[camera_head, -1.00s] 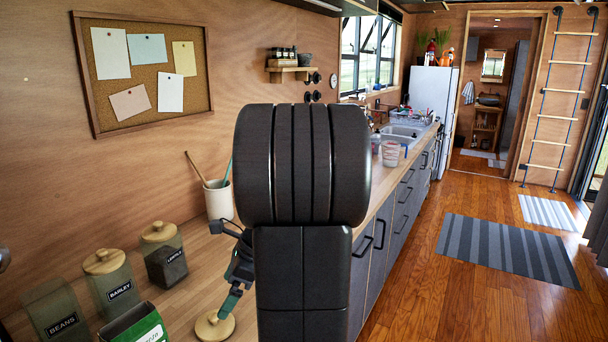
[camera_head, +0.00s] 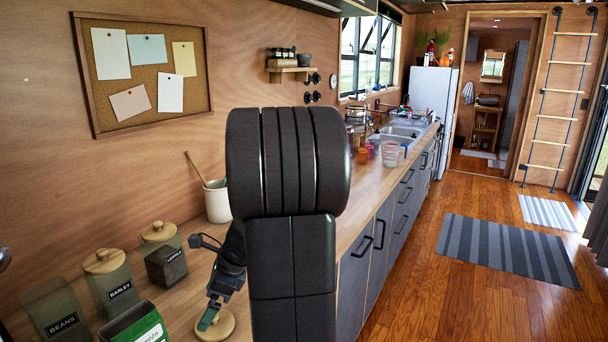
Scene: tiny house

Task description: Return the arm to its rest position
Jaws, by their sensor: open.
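My arm stands tall in the middle of the view, its thick black links hiding part of the counter behind. My gripper (camera_head: 209,318) hangs down to the left of the arm, with a green fingertip pointing down. It is open with nothing seen in it. A round wooden lid (camera_head: 226,328) lies on the counter behind the fingertip in the picture. I cannot tell whether they touch.
The wooden counter (camera_head: 192,292) holds a barley jar (camera_head: 118,290), beans jar (camera_head: 60,318), lentils jar (camera_head: 167,266), a green box (camera_head: 148,328) and a utensil crock (camera_head: 217,204). Cups (camera_head: 390,153) stand farther back. The floor (camera_head: 430,300) at right is clear except for rugs.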

